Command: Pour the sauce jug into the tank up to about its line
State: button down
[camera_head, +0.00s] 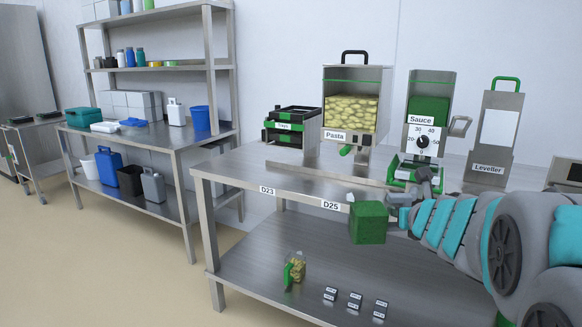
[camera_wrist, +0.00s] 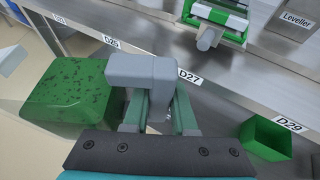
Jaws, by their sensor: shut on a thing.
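The sauce jug (camera_head: 369,223) is a green, dark-speckled box with a grey handle. My gripper (camera_head: 402,212) is shut on that handle (camera_wrist: 145,70) and holds the jug in front of the table's front edge, near label D25. In the wrist view, the jug (camera_wrist: 68,100) is at the left and looks roughly level. The tank (camera_head: 431,78) is the open-fronted metal hopper above the Sauce dial, behind and above my gripper. Green sauce (camera_head: 429,108) shows inside it, with its top below a thin green line near the rim. The jug's fill level cannot be told.
The pasta hopper (camera_head: 356,72) stands left of the tank and the Leveller (camera_head: 492,137) right. A green and white holder (camera_head: 416,172) sits below the sauce dial. The wrist view shows a green open bin (camera_wrist: 265,140) below D29. Small items lie on the lower shelf (camera_head: 245,275).

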jog(key=w+a+f+n+y, duration=0.1)
jog(key=w+f+y, duration=0.1)
jog(key=f, duration=0.4)
jog(key=w+a+f+n+y, duration=0.1)
jog(key=w+f+n+y, duration=0.1)
jog(key=w+f, duration=0.3)
jog(key=shift+f+n, duration=0.3)
jog(key=shift+f, duration=0.05)
jog(key=shift+a, duration=0.2)
